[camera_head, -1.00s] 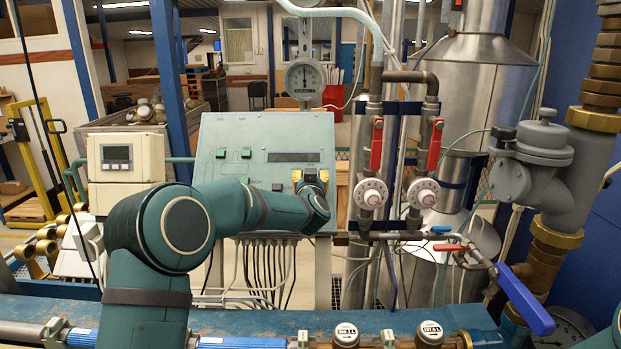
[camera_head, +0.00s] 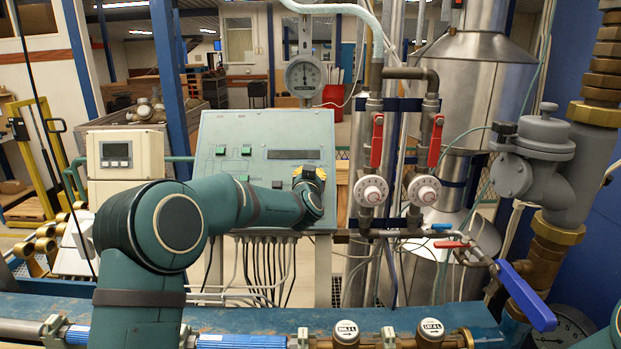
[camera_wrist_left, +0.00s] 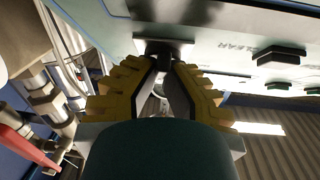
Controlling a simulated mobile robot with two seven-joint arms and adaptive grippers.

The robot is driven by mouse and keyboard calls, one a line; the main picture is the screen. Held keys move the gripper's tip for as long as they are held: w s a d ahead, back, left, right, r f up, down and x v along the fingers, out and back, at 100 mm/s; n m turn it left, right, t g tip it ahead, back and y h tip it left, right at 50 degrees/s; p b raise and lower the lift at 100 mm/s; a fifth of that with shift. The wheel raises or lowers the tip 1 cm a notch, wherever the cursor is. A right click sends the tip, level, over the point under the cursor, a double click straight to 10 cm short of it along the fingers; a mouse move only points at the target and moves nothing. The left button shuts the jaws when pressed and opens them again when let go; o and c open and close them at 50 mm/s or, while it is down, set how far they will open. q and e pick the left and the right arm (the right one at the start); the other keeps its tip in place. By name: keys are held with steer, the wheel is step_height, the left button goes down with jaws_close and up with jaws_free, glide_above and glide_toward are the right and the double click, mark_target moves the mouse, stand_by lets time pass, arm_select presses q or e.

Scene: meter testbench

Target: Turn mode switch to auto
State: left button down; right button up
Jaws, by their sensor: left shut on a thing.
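The pale green control panel (camera_head: 222,133) stands upright in the middle of the head view, with green buttons and a dark display (camera_head: 294,155). My left gripper (camera_head: 310,172) is at its lower right, its yellow fingers against the panel face. In the left wrist view the gripper (camera_wrist_left: 163,75) is shut on the mode switch (camera_wrist_left: 162,46), a dark knob on a square base. The fingers cover much of the knob, so its pointer and setting cannot be read. In the head view the gripper hides the switch. My right gripper is out of view.
A dark button (camera_wrist_left: 278,55) sits beside the switch, near a CLEAR label. Right of the panel are pipes with red-handled valves (camera_head: 377,140) and round white dials (camera_head: 371,191). A blue lever (camera_head: 526,297) juts out at the lower right. Cables hang below the panel.

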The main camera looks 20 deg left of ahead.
arm_select(q)
steer(key=m+h+b, duration=0.2)
steer(key=m, duration=0.1)
steer(key=m+h+b, duration=0.2)
steer(key=shift+a+f+m, duration=0.15)
steer(key=shift+m, duration=0.25)
steer(key=shift+m+g+h+b, duration=0.3)
steer(key=shift+m+h+b, duration=0.35)
steer(key=shift+m, duration=0.15)
steer(key=shift+r+m+h, duration=0.2)
steer(key=shift+m+h, duration=0.15)
steer(key=shift+m, duration=0.25)
steer(key=shift+m+g+h, duration=0.3)
steer(key=shift+m+g, duration=0.1)
steer(key=shift+r+m, duration=0.1)
steer(key=shift+m, duration=0.4)
steer(key=c, duration=1)
jaws_free()
steer(key=shift+c, duration=0.2)
steer(key=shift+s, duration=0.1)
steer(key=v, duration=1.1)
steer(key=shift+s, duration=0.35)
